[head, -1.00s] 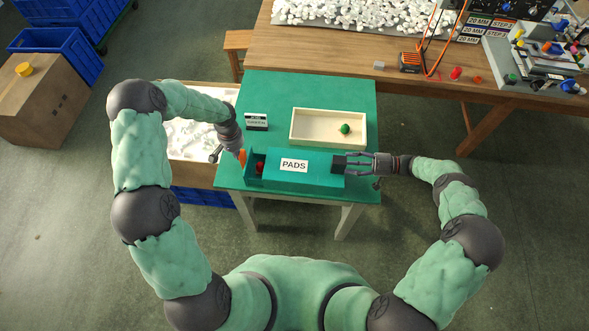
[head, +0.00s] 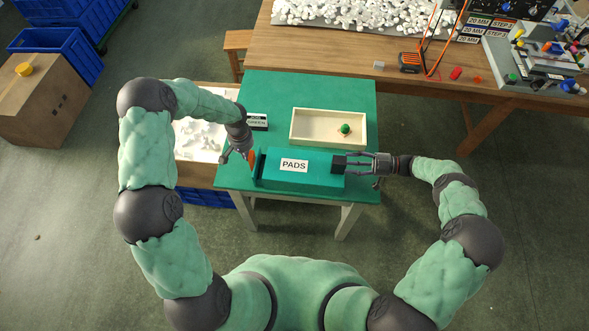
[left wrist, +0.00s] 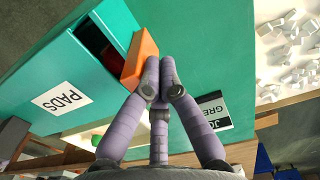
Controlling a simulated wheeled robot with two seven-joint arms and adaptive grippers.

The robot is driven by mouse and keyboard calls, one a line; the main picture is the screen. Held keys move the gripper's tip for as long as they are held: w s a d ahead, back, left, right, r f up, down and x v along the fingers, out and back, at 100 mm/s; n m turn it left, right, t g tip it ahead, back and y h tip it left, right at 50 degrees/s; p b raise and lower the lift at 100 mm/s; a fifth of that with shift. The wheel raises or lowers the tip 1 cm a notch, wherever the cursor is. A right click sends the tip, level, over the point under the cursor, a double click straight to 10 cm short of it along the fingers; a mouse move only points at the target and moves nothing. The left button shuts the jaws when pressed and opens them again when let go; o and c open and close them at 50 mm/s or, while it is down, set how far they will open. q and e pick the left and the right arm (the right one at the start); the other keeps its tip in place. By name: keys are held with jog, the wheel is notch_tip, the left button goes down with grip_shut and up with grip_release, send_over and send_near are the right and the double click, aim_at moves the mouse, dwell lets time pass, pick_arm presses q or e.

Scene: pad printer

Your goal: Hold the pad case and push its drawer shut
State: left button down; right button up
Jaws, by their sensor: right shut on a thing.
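The green pad case (head: 315,178) with its PADS label lies on the green table. The left wrist view shows the orange block (left wrist: 141,60) close up and a narrow dark gap with something red inside between drawer front and case. My left gripper (head: 246,154) has its fingers together, tips against or very close to the orange block; exact contact is hard to tell. My right gripper (head: 348,164) is shut on the black handle (head: 338,164) at the case's right end.
A cream tray (head: 298,142) with a green item (head: 345,129) stands behind the case. A bin of white pieces (head: 198,145) is left of the table; a wooden workbench (head: 400,45) is behind.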

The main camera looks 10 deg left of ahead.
aim_at(255, 161)
pick_arm(q)
jog(key=shift+d, duration=1.5)
jog(key=shift+a+r, duration=0.1)
jog(key=shift+a, duration=0.6)
pick_arm(e)
jog(key=shift+s+a+f, duration=0.15)
jog(key=shift+s+f, duration=0.1)
jog(key=shift+f, duration=0.15)
pick_arm(q)
jog(key=shift+r, duration=3.4)
pick_arm(e)
jog(key=o, duration=1.6)
jog(key=shift+w+r, duration=0.1)
jog(key=shift+w, duration=0.05)
jog(key=shift+w+r, duration=0.1)
jog(key=shift+r, duration=0.05)
jog(key=shift+d, duration=0.2)
